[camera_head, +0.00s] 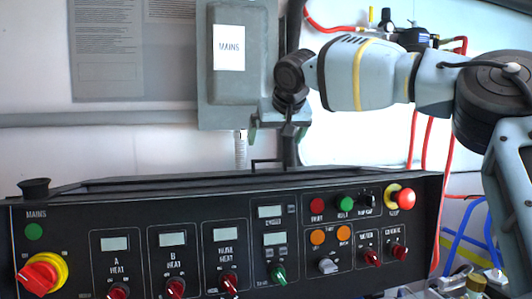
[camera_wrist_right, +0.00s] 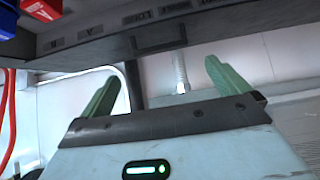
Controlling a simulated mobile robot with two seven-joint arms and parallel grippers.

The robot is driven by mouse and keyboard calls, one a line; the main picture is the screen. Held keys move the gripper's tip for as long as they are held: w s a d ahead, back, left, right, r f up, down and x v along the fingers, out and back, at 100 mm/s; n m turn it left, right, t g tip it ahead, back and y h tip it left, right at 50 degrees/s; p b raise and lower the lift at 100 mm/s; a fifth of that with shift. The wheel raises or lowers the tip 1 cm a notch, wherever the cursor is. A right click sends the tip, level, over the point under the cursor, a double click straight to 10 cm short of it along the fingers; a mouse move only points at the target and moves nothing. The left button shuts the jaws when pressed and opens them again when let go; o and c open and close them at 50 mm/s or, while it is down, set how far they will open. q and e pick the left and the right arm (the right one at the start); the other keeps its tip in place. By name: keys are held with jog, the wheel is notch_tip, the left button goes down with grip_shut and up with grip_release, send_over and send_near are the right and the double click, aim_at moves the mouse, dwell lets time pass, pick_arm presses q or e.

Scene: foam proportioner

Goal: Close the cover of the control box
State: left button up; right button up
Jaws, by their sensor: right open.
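The control box (camera_head: 130,222) is a wide black console with knobs, buttons and small displays across the lower part of the head view. A long dark edge, which looks like its cover (camera_head: 150,182), runs along the top; I cannot tell how far it stands open. A thin black bar handle (camera_head: 268,162) rises behind that edge, and a handle (camera_wrist_right: 158,38) also shows in the right wrist view. My right gripper (camera_head: 277,133) is open and empty above and behind the console, near the handle. Its green fingers (camera_wrist_right: 162,70) are spread, apart from the handle. My left gripper is out of view.
A grey box labelled MAINS (camera_head: 225,85) is on the back wall, just behind my right gripper. Red hoses (camera_head: 415,140) and blue hoses (camera_head: 465,240) run at the right. Red and blue parts (camera_wrist_right: 40,8) show at the wrist view's top left.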

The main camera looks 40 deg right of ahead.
jog(key=x, duration=0.7)
jog(key=shift+w+d+f, duration=0.1)
jog(key=shift+f, duration=0.05)
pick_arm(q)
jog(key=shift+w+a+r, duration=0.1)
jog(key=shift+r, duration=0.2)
pick_arm(e)
jog(key=shift+c, duration=0.4)
jog(key=c, duration=1)
